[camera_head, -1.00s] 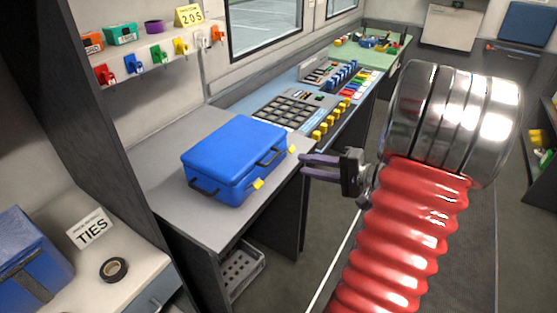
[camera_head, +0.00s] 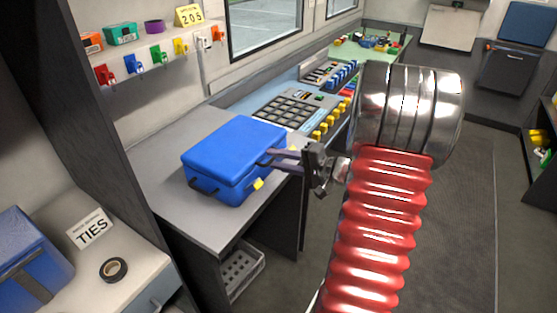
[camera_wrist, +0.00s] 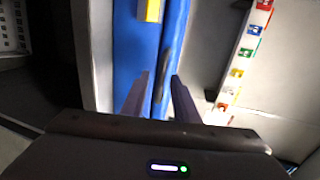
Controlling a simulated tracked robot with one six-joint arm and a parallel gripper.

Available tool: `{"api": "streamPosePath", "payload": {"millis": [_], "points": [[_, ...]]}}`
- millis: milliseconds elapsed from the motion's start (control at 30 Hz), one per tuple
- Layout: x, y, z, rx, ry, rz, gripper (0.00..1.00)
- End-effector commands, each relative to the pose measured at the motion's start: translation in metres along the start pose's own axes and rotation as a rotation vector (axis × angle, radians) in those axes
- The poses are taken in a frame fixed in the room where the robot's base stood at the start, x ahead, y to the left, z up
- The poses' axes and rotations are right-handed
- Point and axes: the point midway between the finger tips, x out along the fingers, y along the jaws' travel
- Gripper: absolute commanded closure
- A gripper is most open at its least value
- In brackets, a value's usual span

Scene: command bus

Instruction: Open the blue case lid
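The blue case (camera_head: 225,150) sits on the grey counter with its lid down. A dark handle (camera_head: 204,187) is on its left end, and a yellow latch (camera_head: 258,184) is on the front. My gripper (camera_head: 272,157) is at the right part of the case's front, with its fingertips at the lid edge. A yellow latch (camera_wrist: 151,10) shows above. Contact with the case cannot be told.
A button console (camera_head: 290,112) stands behind the case on the same counter. A shelf with coloured hooks (camera_head: 135,62) is on the wall. A second blue box (camera_head: 30,255), a TIES sign (camera_head: 89,229) and a tape roll (camera_head: 113,270) are at lower left.

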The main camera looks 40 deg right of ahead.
Motion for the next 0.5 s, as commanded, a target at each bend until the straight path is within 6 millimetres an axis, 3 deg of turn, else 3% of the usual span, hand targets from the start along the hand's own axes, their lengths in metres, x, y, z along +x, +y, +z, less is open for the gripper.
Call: {"api": "streamPosePath", "payload": {"millis": [167,500], "points": [[-0.0002,0.0001,-0.0001,0.000,0.000,0.000,0.73],[-0.0003,0.0002,0.0000,0.000,0.000,0.000,0.96]]}}
